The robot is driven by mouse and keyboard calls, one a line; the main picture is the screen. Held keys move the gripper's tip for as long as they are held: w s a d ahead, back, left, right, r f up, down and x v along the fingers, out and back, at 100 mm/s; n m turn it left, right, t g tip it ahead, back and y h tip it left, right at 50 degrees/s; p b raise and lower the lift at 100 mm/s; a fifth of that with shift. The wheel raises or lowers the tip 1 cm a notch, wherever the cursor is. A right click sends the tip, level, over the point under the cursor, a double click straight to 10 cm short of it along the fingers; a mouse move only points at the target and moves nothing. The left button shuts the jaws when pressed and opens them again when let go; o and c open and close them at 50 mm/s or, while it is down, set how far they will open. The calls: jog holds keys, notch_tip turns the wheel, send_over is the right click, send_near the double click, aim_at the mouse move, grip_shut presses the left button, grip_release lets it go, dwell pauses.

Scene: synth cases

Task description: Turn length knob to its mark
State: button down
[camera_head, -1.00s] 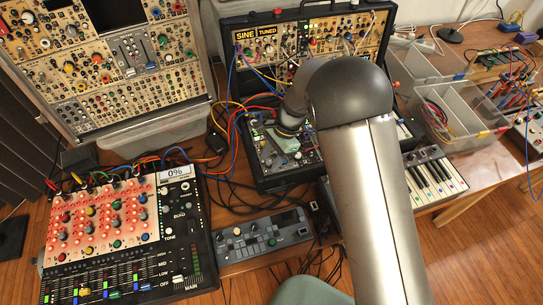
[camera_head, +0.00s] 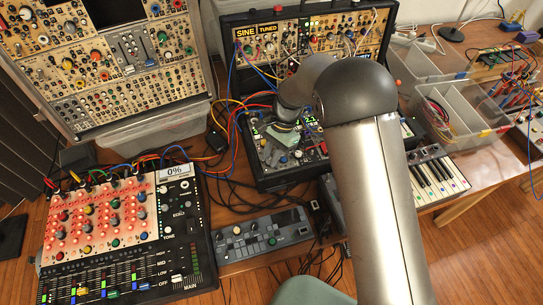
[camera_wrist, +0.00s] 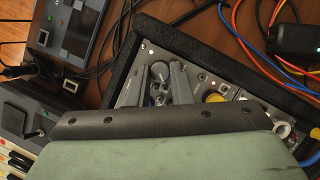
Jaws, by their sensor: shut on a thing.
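In the wrist view my gripper (camera_wrist: 161,86) has its two grey fingers closed around a small knob (camera_wrist: 159,73) on the panel of a black case (camera_wrist: 142,53). The knob is partly covered by the fingers, and I cannot read its label or see its mark. In the head view the green body of my gripper (camera_head: 284,139) is over the lower panel of the same case (camera_head: 262,179). The fingertips and the held knob are hard to make out there.
A yellow knob (camera_wrist: 214,98) and a pale knob (camera_wrist: 281,129) are right of the fingers. Patch cables (camera_head: 236,125) loop left of the case. A mixer with sliders (camera_head: 130,268), a small grey device (camera_head: 262,236) and a keyboard (camera_head: 436,175) stand around it.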

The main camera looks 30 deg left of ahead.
jog(key=n+h, duration=0.1)
jog(key=n, duration=0.1)
jog(key=n+b, duration=0.1)
jog(key=n, duration=0.1)
jog(key=shift+a+h, duration=0.2)
jog(key=shift+h, duration=0.2)
jog(key=shift+a+n+t+h+b, duration=0.15)
jog(key=shift+n+h+b, duration=0.2)
jog(key=shift+n, duration=0.75)
jog(key=shift+n+t+h+b, duration=0.15)
jog(key=shift+n+h+b, duration=0.15)
jog(key=shift+n, duration=0.8)
jog(key=shift+r, duration=0.1)
jog(key=c, duration=1.3)
grip_release()
jog(key=shift+s, duration=0.1)
